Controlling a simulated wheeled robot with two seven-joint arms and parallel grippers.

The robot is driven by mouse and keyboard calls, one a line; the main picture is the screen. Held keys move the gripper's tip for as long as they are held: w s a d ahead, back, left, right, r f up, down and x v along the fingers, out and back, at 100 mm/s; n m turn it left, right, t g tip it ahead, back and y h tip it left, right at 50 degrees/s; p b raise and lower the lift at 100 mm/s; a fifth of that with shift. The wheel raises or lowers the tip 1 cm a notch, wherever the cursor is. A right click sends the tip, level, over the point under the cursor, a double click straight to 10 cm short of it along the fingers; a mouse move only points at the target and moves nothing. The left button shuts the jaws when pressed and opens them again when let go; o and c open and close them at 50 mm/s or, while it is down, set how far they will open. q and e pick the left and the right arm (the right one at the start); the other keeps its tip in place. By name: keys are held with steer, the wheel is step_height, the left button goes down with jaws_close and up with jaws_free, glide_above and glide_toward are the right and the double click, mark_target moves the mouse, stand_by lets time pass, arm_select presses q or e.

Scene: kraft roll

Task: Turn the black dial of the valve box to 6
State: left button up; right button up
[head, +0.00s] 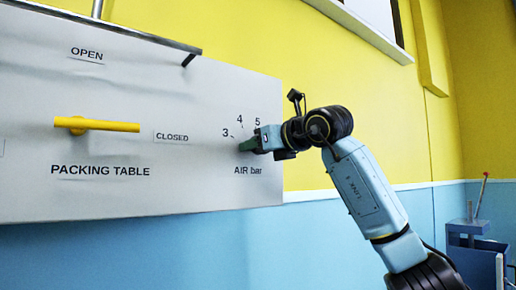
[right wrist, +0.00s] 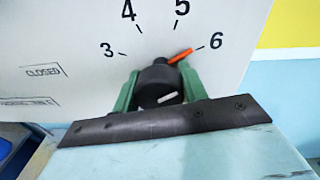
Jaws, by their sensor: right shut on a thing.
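The grey valve box (head: 205,95) carries number marks from 3 to 6 above the label "AIR bar". The black dial (right wrist: 156,82) shows in the right wrist view, with an orange-red pointer (right wrist: 180,56) aimed up and right, about in line with the tick at 6 (right wrist: 216,41). My right gripper (head: 247,145) is at the dial, its green fingers shut on the dial's two sides, as the right wrist view (right wrist: 160,92) shows. In the head view the gripper hides the dial and the 6. My left gripper is not in view.
A yellow lever (head: 100,125) lies level on the same panel, pointing at "CLOSED". A metal bar (head: 120,28) runs along the panel's top edge. A blue cart-like object (head: 478,235) stands at the far right. The wall right of the panel is clear.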

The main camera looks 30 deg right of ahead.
steer(key=shift+m, duration=0.5)
stand_by(0.3)
steer(key=o, duration=1)
steer(key=shift+c, duration=0.2)
steer(key=shift+s+d+b, duration=0.1)
steer(key=shift+s+b, duration=0.2)
steer(key=shift+s, duration=0.25)
steer(key=s+d+r+b, duration=0.1)
steer(key=s+b, duration=0.1)
steer(key=s, duration=1)
steer(key=shift+d, duration=0.4)
